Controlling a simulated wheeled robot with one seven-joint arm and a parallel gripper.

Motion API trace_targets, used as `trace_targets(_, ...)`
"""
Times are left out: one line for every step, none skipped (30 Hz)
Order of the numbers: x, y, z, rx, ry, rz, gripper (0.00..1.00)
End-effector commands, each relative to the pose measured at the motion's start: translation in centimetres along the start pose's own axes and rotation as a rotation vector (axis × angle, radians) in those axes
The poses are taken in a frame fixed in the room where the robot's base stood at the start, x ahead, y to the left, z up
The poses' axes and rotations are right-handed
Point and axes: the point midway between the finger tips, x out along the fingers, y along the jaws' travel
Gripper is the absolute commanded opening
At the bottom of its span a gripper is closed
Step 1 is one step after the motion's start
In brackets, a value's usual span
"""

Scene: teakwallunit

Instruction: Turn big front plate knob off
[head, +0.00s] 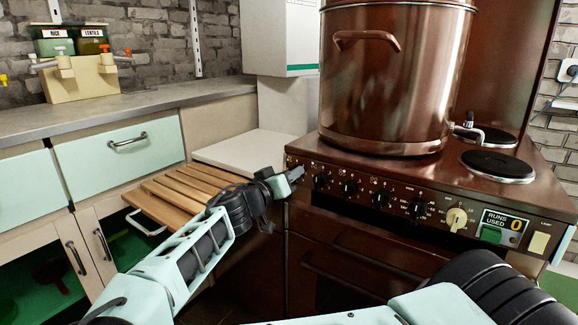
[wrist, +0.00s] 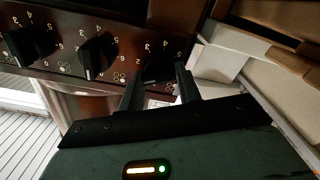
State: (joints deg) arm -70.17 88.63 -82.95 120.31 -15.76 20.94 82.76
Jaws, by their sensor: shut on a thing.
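The brown stove's control panel (head: 400,207) carries a row of dark knobs along its front. My gripper (head: 298,173) is at the left end of this row in the head view. In the wrist view, my gripper's fingers (wrist: 160,70) stand on either side of a dark knob (wrist: 153,74) with numbers around it, and are shut on it. The fingers and the gripper hide much of this knob, so its exact setting cannot be read. Two neighbouring knobs, one near (wrist: 97,56) and one farther off (wrist: 30,46), show left of it.
A big copper-coloured pot (head: 395,85) stands on the stove top. Bare black plates (head: 497,165) are at its right. A cream knob (head: 456,219) and a "RUNS USED 0" sign (head: 505,222) are on the panel's right. A wooden slatted board (head: 185,195) juts out left of my gripper.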

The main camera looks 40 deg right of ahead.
Motion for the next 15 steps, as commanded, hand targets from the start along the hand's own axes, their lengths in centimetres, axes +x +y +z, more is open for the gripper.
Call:
trace_targets(-0.01, 0.22, -0.43, -0.046, 0.0, 0.0, 0.11)
trace_targets(-0.01, 0.22, -0.43, -0.075, 0.0, 0.0, 0.11)
trace_targets(-0.01, 0.2, -0.42, -0.114, 0.0, 0.0, 0.11)
trace_targets(-0.01, 0.18, -0.4, -0.143, 0.0, 0.0, 0.11)
trace_targets(-0.01, 0.16, -0.39, -0.171, -0.001, 0.0, 0.11)
trace_targets(-0.02, 0.15, -0.41, -0.208, -0.001, 0.0, 0.11)
trace_targets(-0.02, 0.14, -0.42, -0.237, -0.001, 0.0, 0.11)
trace_targets(-0.02, 0.12, -0.42, -0.266, -0.001, 0.0, 0.11)
trace_targets(-0.03, 0.09, -0.39, -0.304, -0.001, 0.0, 0.11)
trace_targets(-0.03, 0.07, -0.38, -0.333, 0.0, 0.0, 0.11)
trace_targets(-0.03, 0.07, -0.39, -0.362, 0.0, 0.0, 0.11)
trace_targets(-0.03, 0.06, -0.4, -0.399, 0.0, 0.0, 0.11)
trace_targets(-0.04, 0.06, -0.38, -0.427, -0.001, 0.0, 0.11)
trace_targets(-0.04, 0.05, -0.36, -0.456, -0.001, 0.0, 0.11)
trace_targets(-0.04, 0.04, -0.35, -0.495, -0.001, 0.0, 0.11)
